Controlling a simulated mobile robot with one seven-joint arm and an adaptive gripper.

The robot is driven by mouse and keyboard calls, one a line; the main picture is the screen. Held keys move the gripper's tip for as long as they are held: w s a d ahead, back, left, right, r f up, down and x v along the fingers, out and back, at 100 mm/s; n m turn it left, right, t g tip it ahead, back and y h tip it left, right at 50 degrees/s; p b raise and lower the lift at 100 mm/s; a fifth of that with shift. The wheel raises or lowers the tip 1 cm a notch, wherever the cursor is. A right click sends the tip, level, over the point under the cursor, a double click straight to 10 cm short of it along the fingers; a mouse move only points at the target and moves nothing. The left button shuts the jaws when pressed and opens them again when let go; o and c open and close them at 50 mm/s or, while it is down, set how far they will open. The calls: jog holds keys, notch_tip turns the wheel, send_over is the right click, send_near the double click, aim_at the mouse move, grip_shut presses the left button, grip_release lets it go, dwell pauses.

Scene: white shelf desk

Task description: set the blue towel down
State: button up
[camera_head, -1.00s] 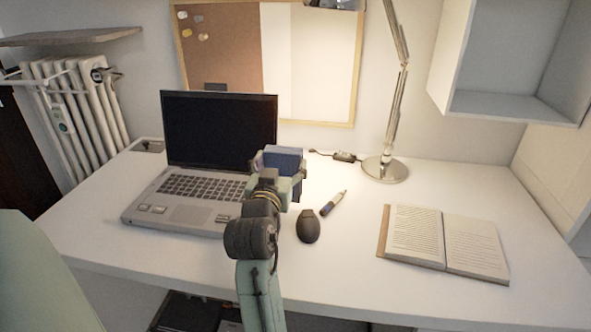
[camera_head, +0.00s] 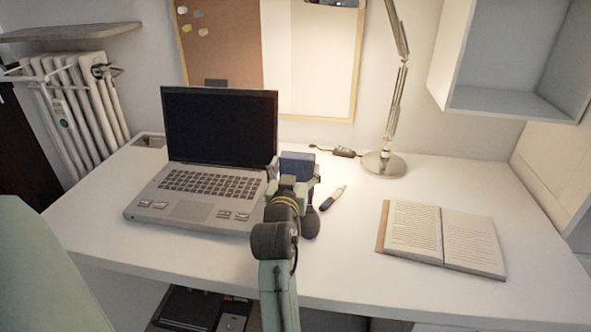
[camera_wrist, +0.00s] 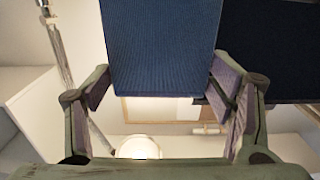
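The blue towel (camera_head: 298,165) is a folded, ribbed block between the fingers of my gripper (camera_head: 296,172), just right of the laptop's screen in the head view. In the wrist view the towel (camera_wrist: 162,45) fills the top middle, with a finger pad against each side of it. My gripper (camera_wrist: 162,82) is shut on it. The towel appears held above the white desk (camera_head: 350,270); its exact height and underside cannot be told.
An open laptop (camera_head: 205,185) stands left of my gripper. A dark oval object (camera_head: 312,222), partly hidden by my arm, and a marker (camera_head: 334,198) lie close by. A lamp (camera_head: 384,164) stands behind, an open book (camera_head: 442,238) lies right. The desk's front right is clear.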

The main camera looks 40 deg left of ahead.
jog(key=o, duration=0.4)
jog(key=shift+o, duration=0.2)
